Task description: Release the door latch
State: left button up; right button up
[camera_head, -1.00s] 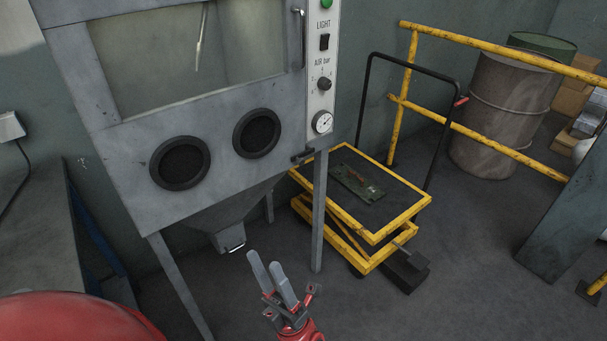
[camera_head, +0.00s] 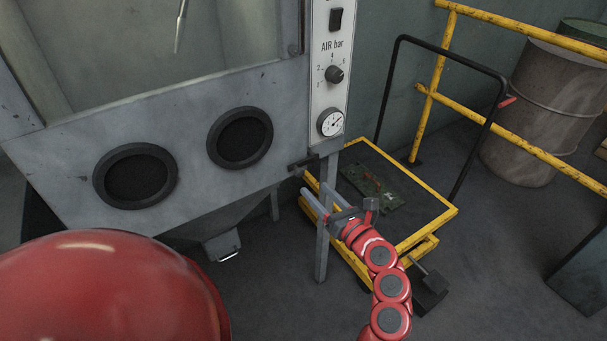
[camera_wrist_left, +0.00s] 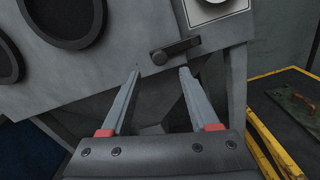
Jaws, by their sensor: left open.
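The door latch (camera_head: 303,162) is a small dark handle at the lower right corner of the grey blast cabinet (camera_head: 60,170), below the gauge. It also shows in the left wrist view (camera_wrist_left: 176,52), lying nearly level and tilted slightly up to the right. My left gripper (camera_head: 314,189) is open and empty, just below the latch in the head view. In the left wrist view its two fingers (camera_wrist_left: 159,72) point toward the cabinet, with the latch just beyond and above the tips. No contact with the latch shows. My right gripper is not in view.
A yellow lift cart (camera_head: 437,222) with a green plate (camera_head: 370,187) on it stands right of the cabinet, close to my left arm. A cabinet leg (camera_head: 322,250) stands by the gripper. Yellow railing (camera_head: 520,150) and a drum (camera_head: 545,110) are behind.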

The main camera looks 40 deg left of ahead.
aim_at(301, 175)
pick_arm(q)
jog(key=x, duration=0.7)
jog(key=shift+p, duration=0.4)
grip_shut()
dwell(0.9)
